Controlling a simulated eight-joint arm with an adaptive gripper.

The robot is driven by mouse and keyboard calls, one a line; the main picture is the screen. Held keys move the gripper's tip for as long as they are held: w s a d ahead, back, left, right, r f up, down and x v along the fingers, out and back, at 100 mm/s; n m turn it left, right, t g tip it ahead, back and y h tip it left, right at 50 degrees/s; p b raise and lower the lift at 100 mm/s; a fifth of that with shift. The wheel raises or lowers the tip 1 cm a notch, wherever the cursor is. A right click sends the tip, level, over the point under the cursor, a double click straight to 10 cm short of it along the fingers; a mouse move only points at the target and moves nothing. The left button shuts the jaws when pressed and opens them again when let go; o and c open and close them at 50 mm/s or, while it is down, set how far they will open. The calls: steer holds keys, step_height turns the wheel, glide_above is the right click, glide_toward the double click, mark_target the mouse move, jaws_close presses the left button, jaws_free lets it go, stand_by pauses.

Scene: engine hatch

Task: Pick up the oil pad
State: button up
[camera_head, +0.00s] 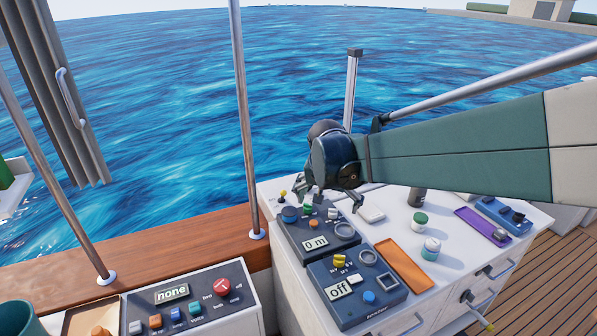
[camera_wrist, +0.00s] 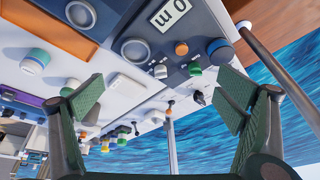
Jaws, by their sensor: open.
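A small white flat pad (camera_head: 370,214), which looks like the oil pad, lies on the white cabinet top just right of the dark control panel. It also shows in the wrist view (camera_wrist: 128,83), between my fingers and nearer the left one. My gripper (camera_head: 332,199) is open and empty, above the far end of the panel and left of the pad. In the wrist view both green fingers of my gripper (camera_wrist: 165,92) are spread wide. I cannot tell the exact height of the fingers above the surface.
The dark panel (camera_head: 290,240) with raised knobs stands beside the pad. An orange tray (camera_head: 404,265), a green-lidded jar (camera_head: 419,222), a teal-and-white jar (camera_head: 431,249) and a purple tray (camera_head: 483,225) lie nearer or to the right. A metal post (camera_head: 351,90) rises behind the cabinet.

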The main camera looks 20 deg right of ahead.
steer(key=w+d+f+m+g+p, duration=0.2)
steer(key=w+d+f+m+p, duration=0.15)
steer(key=w+d, duration=0.5)
steer(key=m+g+h+p, duration=0.1)
steer(key=m+g+p, duration=0.1)
steer(key=m, duration=0.3)
glide_toward(369, 208)
steer(key=shift+s+a+f, duration=0.15)
steer(key=shift+a+f, duration=0.1)
steer(key=shift+f, duration=0.2)
steer(key=shift+f, duration=0.1)
steer(key=shift+d+f+h+b, duration=0.15)
steer(key=shift+d+f, duration=0.1)
steer(key=shift+f, duration=0.3)
steer(key=shift+d+f+h+b, duration=0.15)
steer(key=shift+d+f, duration=0.1)
steer(key=shift+f, duration=0.3)
steer(key=shift+x, duration=2.6)
